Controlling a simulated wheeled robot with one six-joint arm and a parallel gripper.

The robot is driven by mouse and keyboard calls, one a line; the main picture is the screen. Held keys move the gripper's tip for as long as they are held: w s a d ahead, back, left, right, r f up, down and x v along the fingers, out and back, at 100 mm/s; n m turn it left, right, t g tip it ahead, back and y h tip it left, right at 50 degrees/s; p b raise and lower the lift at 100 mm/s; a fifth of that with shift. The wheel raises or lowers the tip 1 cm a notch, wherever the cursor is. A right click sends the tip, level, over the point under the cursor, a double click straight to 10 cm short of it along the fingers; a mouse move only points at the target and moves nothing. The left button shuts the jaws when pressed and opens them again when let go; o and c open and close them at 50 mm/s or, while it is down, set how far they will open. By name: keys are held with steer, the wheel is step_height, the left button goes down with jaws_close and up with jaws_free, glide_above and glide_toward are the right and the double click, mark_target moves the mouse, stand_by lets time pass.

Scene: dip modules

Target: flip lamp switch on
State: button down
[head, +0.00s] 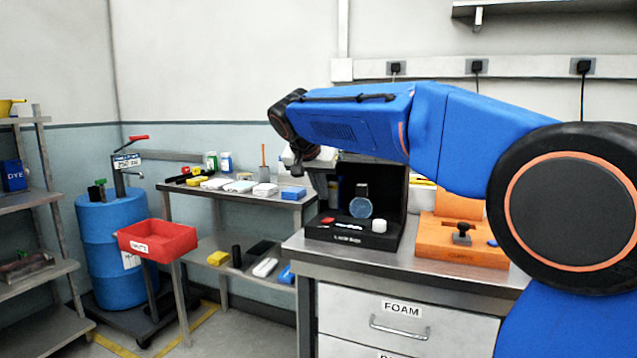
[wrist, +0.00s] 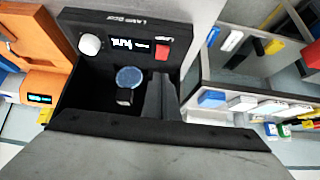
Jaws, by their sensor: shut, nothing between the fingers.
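The lamp box (head: 405,190) is a black open-fronted case on the metal counter. Its sloped front panel carries a red switch (head: 327,220), a small lit display (head: 350,225) and a white knob (head: 379,226). The red switch also shows in the wrist view (wrist: 162,52), at the end of the panel away from the knob. A round blue disc (head: 361,208) stands inside the box. My gripper (wrist: 160,80) is shut and empty, its grey fingers pointing toward the panel near the switch, apparently apart from it. In the head view the fingertips are hard to make out.
An orange fixture (head: 455,240) stands right of the lamp box on the counter. A lower side bench (head: 235,202) with small coloured items is to the left. A red tray (head: 158,240) and a blue drum (head: 110,250) stand farther left.

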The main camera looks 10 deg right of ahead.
mark_target(327, 221)
steer(key=x, duration=0.3)
steer(key=shift+d+f, duration=0.1)
step_height(327, 221, down, 2)
steer(key=shift+s+f, duration=0.1)
steer(key=shift+f, duration=0.8)
steer(key=shift+s+a+f, duration=0.2)
steer(key=shift+a+f, duration=0.05)
steer(key=shift+f, duration=0.15)
steer(key=shift+r, duration=0.15)
steer(key=shift+r, duration=0.7)
